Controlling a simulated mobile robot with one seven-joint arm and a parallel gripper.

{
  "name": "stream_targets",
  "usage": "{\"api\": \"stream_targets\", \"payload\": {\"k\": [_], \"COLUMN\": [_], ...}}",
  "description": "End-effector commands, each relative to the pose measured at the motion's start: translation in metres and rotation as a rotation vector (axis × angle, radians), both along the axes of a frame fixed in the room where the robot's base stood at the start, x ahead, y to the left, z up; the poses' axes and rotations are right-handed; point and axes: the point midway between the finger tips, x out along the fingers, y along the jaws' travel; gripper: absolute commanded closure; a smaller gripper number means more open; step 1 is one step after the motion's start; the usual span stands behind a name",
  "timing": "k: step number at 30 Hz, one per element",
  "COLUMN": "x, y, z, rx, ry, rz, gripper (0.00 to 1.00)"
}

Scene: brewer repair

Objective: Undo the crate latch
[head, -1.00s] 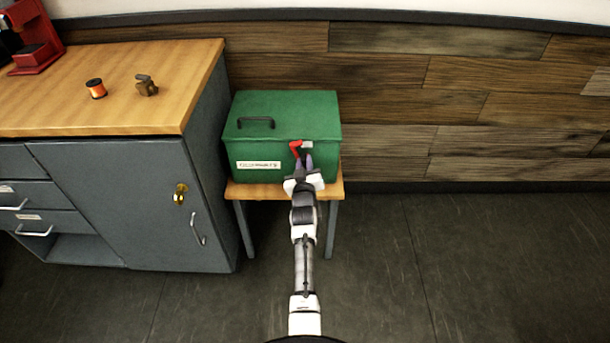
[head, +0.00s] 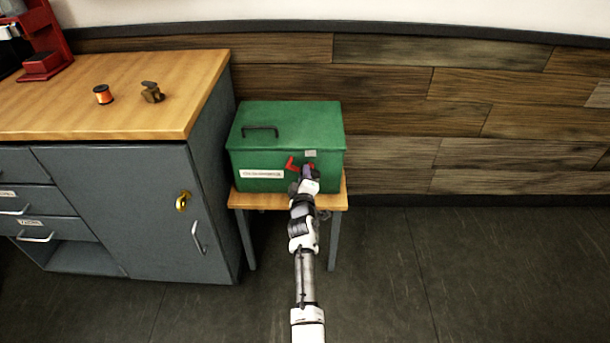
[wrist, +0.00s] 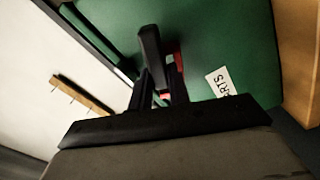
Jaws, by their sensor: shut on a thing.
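The green crate (head: 290,130) stands on a small wooden stand, its lid down. Its red latch (head: 291,164) is on the front face near the right, below a small light plate (head: 310,153). My gripper (head: 308,170) is at the crate's front, shut on the red latch. In the wrist view my gripper's dark fingers (wrist: 160,75) hide most of the latch, and a bit of red (wrist: 178,62) shows beside them. The crate's green face (wrist: 225,45) and its white label (wrist: 218,84) are also in the wrist view.
The small stand (head: 257,200) holds the crate. A grey cabinet (head: 130,200) with a wooden top (head: 130,70) is close on the left, with an orange spool (head: 103,95) and a small brown part (head: 152,92) on top. The floor (head: 460,270) at right is clear.

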Motion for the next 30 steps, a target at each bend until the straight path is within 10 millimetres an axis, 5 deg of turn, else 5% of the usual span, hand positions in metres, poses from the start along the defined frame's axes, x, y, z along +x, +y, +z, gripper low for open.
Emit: {"api": "stream_targets", "payload": {"k": [22, 23, 24, 27, 30], "x": [0.0015, 0.0015, 0.0015, 0.0012, 0.0009], "y": [0.0016, 0.0017, 0.0016, 0.0014, 0.0013], "z": [0.0026, 0.0026, 0.0026, 0.0016, 0.0007], "rx": [-0.099, -0.099, -0.099, -0.097, -0.096], "ry": [-0.007, -0.007, -0.007, -0.006, -0.005], "rz": [0.002, 0.002, 0.002, 0.002, 0.001], "gripper": [1.00, 0.80, 0.75, 0.62, 0.60]}}
